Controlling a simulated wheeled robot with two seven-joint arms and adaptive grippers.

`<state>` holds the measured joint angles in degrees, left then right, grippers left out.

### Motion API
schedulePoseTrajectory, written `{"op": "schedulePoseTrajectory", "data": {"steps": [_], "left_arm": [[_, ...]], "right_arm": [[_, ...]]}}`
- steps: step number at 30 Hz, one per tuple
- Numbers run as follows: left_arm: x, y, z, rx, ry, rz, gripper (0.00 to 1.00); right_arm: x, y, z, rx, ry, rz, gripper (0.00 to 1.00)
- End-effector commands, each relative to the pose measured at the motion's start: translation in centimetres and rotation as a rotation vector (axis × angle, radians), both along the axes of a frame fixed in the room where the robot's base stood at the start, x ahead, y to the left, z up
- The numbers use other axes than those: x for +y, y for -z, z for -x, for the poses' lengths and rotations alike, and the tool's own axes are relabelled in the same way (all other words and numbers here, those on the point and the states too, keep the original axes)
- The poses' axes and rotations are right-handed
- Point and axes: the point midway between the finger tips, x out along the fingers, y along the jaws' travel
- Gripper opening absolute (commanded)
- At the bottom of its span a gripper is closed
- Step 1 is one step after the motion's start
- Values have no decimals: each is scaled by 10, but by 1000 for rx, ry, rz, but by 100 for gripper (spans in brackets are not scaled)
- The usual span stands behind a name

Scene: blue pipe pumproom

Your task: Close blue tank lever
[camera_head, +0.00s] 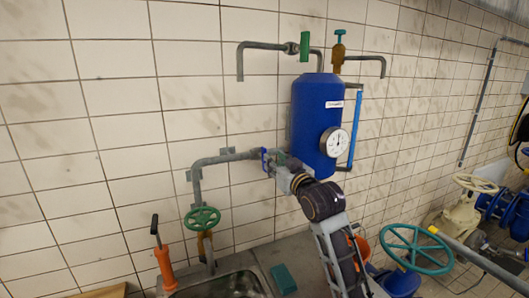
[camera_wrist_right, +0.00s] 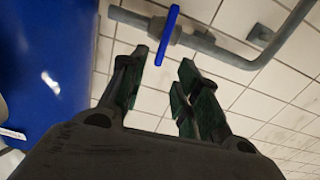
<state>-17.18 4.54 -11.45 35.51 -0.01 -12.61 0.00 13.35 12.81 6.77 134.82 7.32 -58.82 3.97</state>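The blue tank (camera_head: 318,122) is mounted on the tiled wall, with a round white gauge on its front. A blue lever (camera_head: 265,160) sits on the grey pipe at the tank's lower left. In the right wrist view the lever (camera_wrist_right: 168,35) is a slim blue bar in front of the pipe, slanting slightly. My right gripper (camera_head: 277,168) is at the lever, left of the tank. In the wrist view its fingers (camera_wrist_right: 163,60) are apart, and the lever's lower end appears between the tips. I cannot tell whether they touch it. My left gripper is out of view.
A green lever (camera_head: 305,46) and an orange-brown valve (camera_head: 338,52) are above the tank. A green handwheel (camera_head: 202,219) is at lower left, above a sink (camera_head: 228,284). A large teal handwheel (camera_head: 416,249) and other pipework stand at right.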

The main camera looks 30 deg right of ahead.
Motion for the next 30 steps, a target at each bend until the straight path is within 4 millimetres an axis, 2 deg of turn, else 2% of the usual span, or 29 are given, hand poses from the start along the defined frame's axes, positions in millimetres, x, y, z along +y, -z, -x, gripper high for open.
{"op": "schedulePoseTrajectory", "data": {"steps": [21,30], "left_arm": [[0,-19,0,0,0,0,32],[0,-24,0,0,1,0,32]], "right_arm": [[-3,-1,-70,2,-1,-1,32],[-5,0,-89,1,-1,0,32]]}}
